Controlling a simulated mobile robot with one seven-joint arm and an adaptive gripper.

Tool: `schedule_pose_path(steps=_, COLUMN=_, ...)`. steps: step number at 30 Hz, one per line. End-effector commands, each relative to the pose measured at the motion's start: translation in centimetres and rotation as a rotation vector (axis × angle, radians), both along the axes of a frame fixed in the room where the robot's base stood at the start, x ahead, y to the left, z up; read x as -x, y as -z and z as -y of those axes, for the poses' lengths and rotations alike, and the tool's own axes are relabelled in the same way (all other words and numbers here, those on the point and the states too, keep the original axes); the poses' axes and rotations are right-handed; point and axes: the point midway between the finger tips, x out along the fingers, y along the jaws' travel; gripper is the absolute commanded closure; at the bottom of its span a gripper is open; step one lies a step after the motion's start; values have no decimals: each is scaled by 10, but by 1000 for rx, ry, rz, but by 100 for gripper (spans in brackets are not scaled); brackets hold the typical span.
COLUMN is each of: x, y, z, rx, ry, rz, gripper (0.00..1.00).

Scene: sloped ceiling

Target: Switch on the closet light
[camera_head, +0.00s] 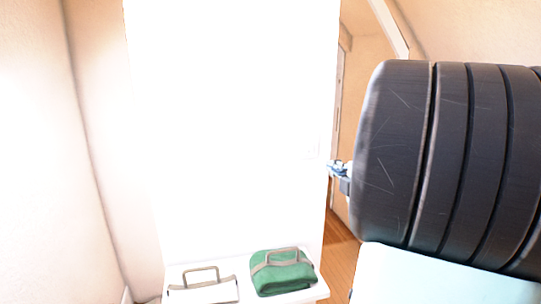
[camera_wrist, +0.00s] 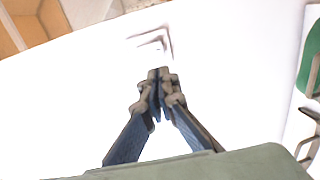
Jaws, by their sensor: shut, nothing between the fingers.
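The closet light switch (camera_head: 312,148) shows very faintly on the bright white wall in the head view, near the wall's right edge. In the wrist view a pale switch plate (camera_wrist: 150,43) with a grey shaded edge lies on the white surface, just beyond the fingertips. My gripper (camera_wrist: 158,82) is shut and empty, its fingers pointing toward the plate. I cannot tell whether they touch it. In the head view only a small blue-grey part of my gripper (camera_head: 338,168) shows, just right of the white wall's edge. Glare hides the switch's position.
A green bag (camera_head: 283,278) and a white bag with a grey handle (camera_head: 203,290) sit on a white shelf (camera_head: 312,294) below the switch wall. A wooden floor (camera_head: 341,246) shows past the wall's right edge. The head view's right side is largely blocked.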

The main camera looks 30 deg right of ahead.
Motion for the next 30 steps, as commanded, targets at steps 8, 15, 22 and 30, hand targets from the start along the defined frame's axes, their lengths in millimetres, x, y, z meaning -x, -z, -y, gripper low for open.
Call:
schedule_pose_path(steps=8, x=-9, y=1, z=2, rx=-1, ry=-1, rz=-1, gripper=100)
schedule_pose_path(steps=15, x=-49, y=6, z=11, rx=-3, ry=-3, rz=-1, gripper=100)
schedule_pose_path(steps=22, x=-93, y=11, z=21, rx=-3, ry=-3, rz=0, gripper=100)
schedule_pose_path(steps=30, x=-127, y=15, z=30, rx=-2, ry=-1, rz=0, gripper=100)
